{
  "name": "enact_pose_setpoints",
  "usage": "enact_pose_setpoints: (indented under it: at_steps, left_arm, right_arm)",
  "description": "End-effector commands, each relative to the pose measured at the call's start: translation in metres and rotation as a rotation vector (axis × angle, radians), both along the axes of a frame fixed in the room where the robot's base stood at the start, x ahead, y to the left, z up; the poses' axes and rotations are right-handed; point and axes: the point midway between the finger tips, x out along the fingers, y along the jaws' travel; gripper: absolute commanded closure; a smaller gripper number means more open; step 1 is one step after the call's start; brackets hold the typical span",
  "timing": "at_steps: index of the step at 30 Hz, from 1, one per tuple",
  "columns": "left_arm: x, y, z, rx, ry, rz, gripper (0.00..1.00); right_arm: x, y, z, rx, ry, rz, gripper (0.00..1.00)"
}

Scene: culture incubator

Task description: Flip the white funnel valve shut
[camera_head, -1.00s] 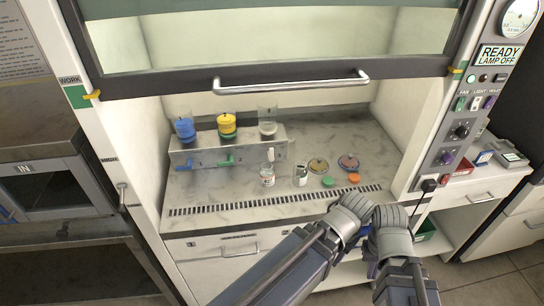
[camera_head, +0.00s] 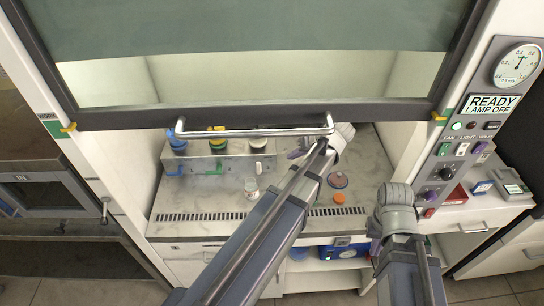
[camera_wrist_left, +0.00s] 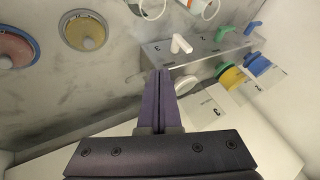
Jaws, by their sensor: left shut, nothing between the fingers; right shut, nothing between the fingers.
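The white valve handle (camera_wrist_left: 181,44) shows upright on the front of the metal rack (camera_wrist_left: 208,48) in the left wrist view. The white funnel (camera_wrist_left: 185,85) is above it on the rack. My left gripper (camera_wrist_left: 160,75) has its purple fingers shut and empty, pointing at the rack just beside the white valve, with no clear contact. In the head view my left gripper (camera_head: 296,154) is to the right of the white funnel (camera_head: 258,144), and the valve (camera_head: 258,167) is small there. My right wrist is at the lower right; its fingers are hidden.
A bottle (camera_head: 251,188) and dishes (camera_head: 338,180) stand on the bench.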

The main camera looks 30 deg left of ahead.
Motion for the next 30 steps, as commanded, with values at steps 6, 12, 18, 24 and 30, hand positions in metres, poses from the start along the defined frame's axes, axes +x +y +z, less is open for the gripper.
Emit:
enact_pose_setpoints:
  at_steps: [6,12,18,24,30]
  left_arm:
    - [0.000,0.000,-0.001,0.000,0.000,0.000,1.00]
    - [0.000,0.003,-0.008,0.000,0.000,0.000,1.00]
    - [0.002,0.020,-0.035,0.000,0.002,0.001,1.00]
    - [0.005,0.042,-0.064,-0.001,0.001,0.000,1.00]
    - [0.008,0.061,-0.089,-0.001,0.001,0.000,1.00]
  right_arm:
    - [0.000,0.000,-0.001,0.000,0.000,0.000,1.00]
    - [0.000,0.000,-0.008,0.000,0.000,0.000,1.00]
    - [0.000,0.000,-0.035,0.000,0.000,-0.001,1.00]
    - [0.000,0.000,-0.064,0.000,0.000,-0.001,1.00]
    - [0.000,0.000,-0.089,0.000,0.000,-0.001,1.00]
